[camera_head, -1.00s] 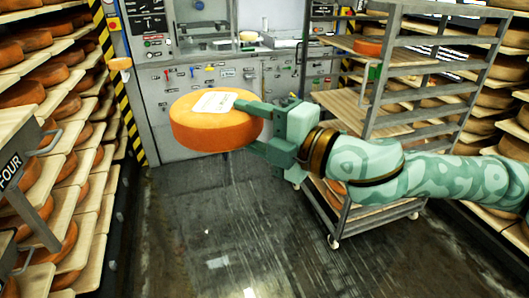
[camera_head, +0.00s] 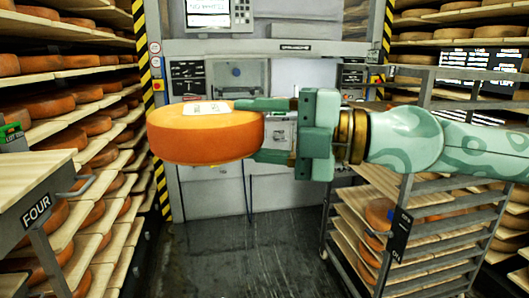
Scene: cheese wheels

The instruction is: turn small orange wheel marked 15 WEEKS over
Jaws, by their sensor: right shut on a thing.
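My right gripper (camera_head: 268,130) is shut on an orange cheese wheel (camera_head: 200,138) by its right edge, one finger above it and one below. The wheel is held in the air, roughly level, with a pale label on its upper face. The label's writing is too small to read, so I cannot tell whether it says 15 WEEKS. My left gripper is not in view.
A grey machine (camera_head: 215,200) with a screen stands ahead, behind the wheel. A metal rack trolley (camera_head: 440,238) with boards and wheels is at the right. Shelves of cheese line both sides; a board-topped stand marked FOUR (camera_head: 35,205) is at the near left. Dark floor lies clear between.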

